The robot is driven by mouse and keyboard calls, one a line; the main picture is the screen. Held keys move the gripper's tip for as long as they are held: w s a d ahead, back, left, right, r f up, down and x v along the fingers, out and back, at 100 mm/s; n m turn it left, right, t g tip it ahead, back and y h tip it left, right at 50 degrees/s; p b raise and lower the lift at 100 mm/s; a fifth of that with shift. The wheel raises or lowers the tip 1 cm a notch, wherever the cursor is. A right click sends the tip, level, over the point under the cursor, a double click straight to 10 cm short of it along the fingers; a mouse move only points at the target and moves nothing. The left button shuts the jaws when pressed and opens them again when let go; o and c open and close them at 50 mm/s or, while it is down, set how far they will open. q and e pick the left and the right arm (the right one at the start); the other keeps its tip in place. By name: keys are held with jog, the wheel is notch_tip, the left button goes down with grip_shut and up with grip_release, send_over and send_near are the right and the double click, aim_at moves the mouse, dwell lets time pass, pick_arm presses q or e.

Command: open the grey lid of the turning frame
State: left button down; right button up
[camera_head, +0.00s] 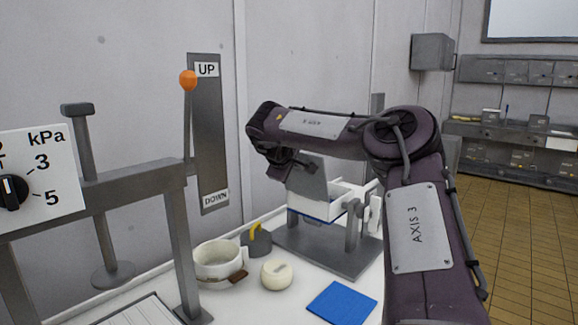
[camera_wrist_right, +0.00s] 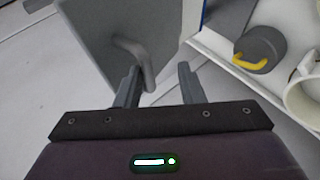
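The turning frame (camera_head: 352,240) stands on the white bench on a dark grey base, holding a white box (camera_head: 345,203) with a blue lower edge. Its grey lid (camera_head: 308,178) stands raised and steeply tilted at the box's left side, and part of the white inside shows. In the right wrist view the grey lid (camera_wrist_right: 100,30) fills the upper left, with its bar handle (camera_wrist_right: 133,60). My right gripper (camera_wrist_right: 160,76) is open, with the handle's lower end between its fingers, close to the left finger. I cannot tell whether they touch. My left gripper is out of view.
A dark grey weight with a yellow handle (camera_head: 256,241), a white pot (camera_head: 217,262), a cream round object (camera_head: 277,274) and a blue square (camera_head: 342,303) are on the bench before the frame. A lever with an orange knob (camera_head: 188,80) stands at left.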

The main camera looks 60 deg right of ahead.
jog(key=shift+d, duration=0.15)
jog(key=shift+w, duration=0.1)
jog(key=b+v, duration=0.2)
jog(key=v, duration=0.5)
jog(key=shift+s+a, duration=0.2)
jog(key=shift+a, duration=0.05)
jog(key=shift+r, duration=0.2)
dwell(0.4)
